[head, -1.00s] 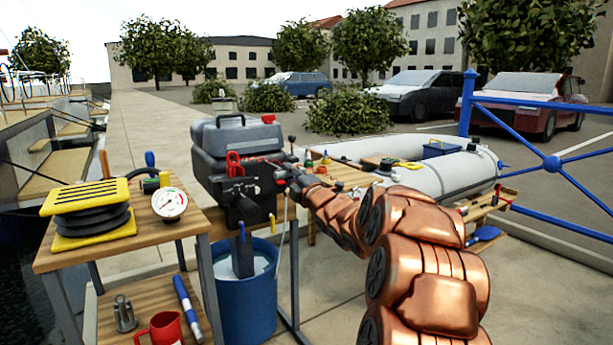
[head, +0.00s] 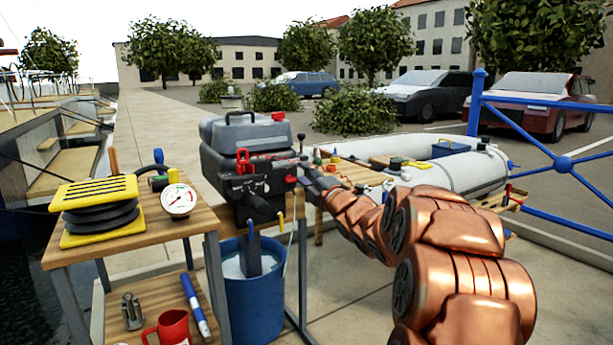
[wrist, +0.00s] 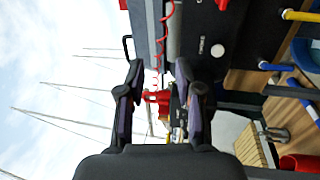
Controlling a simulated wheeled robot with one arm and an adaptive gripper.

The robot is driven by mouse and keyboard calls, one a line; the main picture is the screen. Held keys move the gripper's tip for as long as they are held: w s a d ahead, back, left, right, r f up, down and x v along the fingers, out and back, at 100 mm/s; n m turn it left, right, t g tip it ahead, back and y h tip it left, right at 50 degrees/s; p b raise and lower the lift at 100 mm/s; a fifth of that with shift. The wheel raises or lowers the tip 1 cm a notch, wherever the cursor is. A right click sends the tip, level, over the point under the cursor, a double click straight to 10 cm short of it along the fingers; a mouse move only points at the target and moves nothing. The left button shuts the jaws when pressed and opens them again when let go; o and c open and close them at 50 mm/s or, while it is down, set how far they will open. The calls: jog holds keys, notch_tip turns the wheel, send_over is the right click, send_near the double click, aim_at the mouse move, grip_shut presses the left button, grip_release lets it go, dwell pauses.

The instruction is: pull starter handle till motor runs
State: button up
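The grey outboard motor (head: 235,135) hangs at the bench end, its lower leg (head: 248,255) inside a blue bucket (head: 255,300). Its dark side shows at the top of the wrist view (wrist: 236,25), with a red coiled cord (wrist: 165,35) and a white round button. My gripper (head: 304,172) is beside the right side of the motor. In the wrist view its two fingers (wrist: 159,68) stand well apart, with nothing visibly clamped between them. A red part (wrist: 157,97) shows through the gap, seemingly beyond the fingers. I cannot tell for sure which part is the starter handle.
A wooden table (head: 205,220) at left holds a yellow-black foot pump (head: 95,210) and a gauge (head: 179,200). A red mug (head: 172,328) stands on its lower shelf. A grey inflatable boat (head: 460,165) and blue railing (head: 480,105) are at right.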

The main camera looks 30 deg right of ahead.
jog(key=shift+o, duration=0.9)
jog(key=s+f, duration=0.2)
jog(key=s, duration=0.9)
jog(key=shift+s+a, duration=0.15)
jog(key=shift+s, duration=0.25)
jog(key=shift+f, duration=0.1)
